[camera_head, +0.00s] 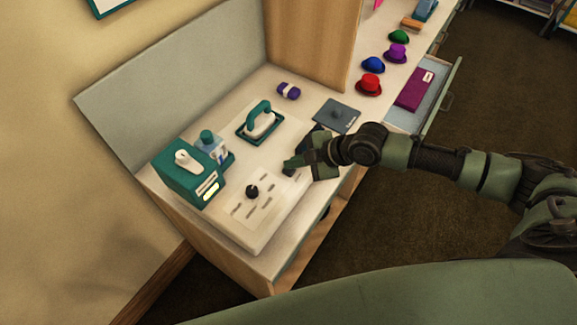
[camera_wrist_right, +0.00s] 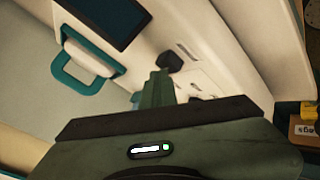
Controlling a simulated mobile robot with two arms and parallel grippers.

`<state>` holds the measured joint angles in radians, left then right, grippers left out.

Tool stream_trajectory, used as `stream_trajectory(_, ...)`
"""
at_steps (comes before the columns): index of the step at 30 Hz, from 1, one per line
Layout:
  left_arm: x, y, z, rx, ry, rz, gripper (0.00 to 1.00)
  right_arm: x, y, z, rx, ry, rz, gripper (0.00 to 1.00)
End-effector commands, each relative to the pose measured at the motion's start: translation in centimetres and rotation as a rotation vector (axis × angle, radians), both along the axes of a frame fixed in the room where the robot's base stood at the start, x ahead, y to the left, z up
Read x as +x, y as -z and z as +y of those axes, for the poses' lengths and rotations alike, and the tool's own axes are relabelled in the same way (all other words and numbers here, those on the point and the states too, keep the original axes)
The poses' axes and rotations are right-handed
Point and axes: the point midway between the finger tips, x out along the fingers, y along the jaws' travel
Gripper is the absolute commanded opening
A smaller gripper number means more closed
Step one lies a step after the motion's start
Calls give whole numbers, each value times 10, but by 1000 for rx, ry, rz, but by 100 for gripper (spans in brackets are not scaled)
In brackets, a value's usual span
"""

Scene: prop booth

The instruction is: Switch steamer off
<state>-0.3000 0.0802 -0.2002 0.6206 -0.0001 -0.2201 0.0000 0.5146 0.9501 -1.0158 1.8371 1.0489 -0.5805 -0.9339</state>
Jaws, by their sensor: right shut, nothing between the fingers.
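The steamer station in the head view has a white base (camera_head: 270,222) with a black knob (camera_head: 252,191) and printed labels around it. A white iron-like head with a teal handle (camera_head: 260,118) rests in a teal frame behind it; it also shows in the wrist view (camera_wrist_right: 87,58). My right gripper (camera_head: 290,164) is shut and empty, low over the right side of the base. In the wrist view, a black knob (camera_wrist_right: 170,62) lies just past its fingertips (camera_wrist_right: 158,76); I cannot tell whether they touch. My left gripper is not in view.
A teal box (camera_head: 185,180) with a white lever and a lit yellow window stands left of the base, beside a teal-capped bottle (camera_head: 210,143). A grey pad (camera_head: 337,116), a purple roll (camera_head: 288,91) and several coloured hats, including a red one (camera_head: 369,85), lie behind.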

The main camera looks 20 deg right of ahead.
Motion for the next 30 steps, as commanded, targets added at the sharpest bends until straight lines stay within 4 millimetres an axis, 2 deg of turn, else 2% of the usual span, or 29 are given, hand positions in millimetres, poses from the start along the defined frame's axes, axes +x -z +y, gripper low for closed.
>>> stream_trajectory(3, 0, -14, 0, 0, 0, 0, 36, 0, -17, 0, 0, 0, -1, 0)
stream_trajectory(15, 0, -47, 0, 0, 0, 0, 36, 1, -56, 0, 1, 0, -2, 0)
stream_trajectory(30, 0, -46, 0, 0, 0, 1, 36, 1, -56, 0, 2, 0, -3, 0)
